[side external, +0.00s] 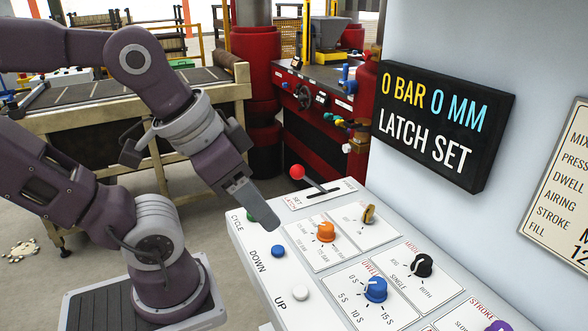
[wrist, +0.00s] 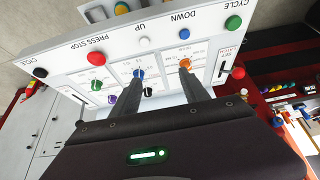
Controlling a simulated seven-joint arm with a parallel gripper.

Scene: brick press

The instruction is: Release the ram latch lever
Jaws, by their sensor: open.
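The latch lever has a red ball knob (side external: 297,171) on a thin stem leaning out of a slot plate (side external: 320,194), at the far end of the sloped white panel. The plate's label reads as latch and set. In the wrist view the red knob (wrist: 239,73) is right of the fingers, beside its slot. My gripper (side external: 266,218) is over the panel's front-left part, left of and nearer than the lever, apart from it. In the wrist view my gripper (wrist: 161,73) has two fingers spread apart with nothing between them. The display (side external: 440,125) reads 0 BAR 0 MM LATCH SET.
The panel carries an orange knob (side external: 325,231), a blue knob (side external: 375,289), a black knob (side external: 421,265), a brass key-like switch (side external: 369,214), and blue (side external: 278,251) and white (side external: 300,292) buttons. A red stop button (wrist: 96,58) shows in the wrist view. A wall stands behind.

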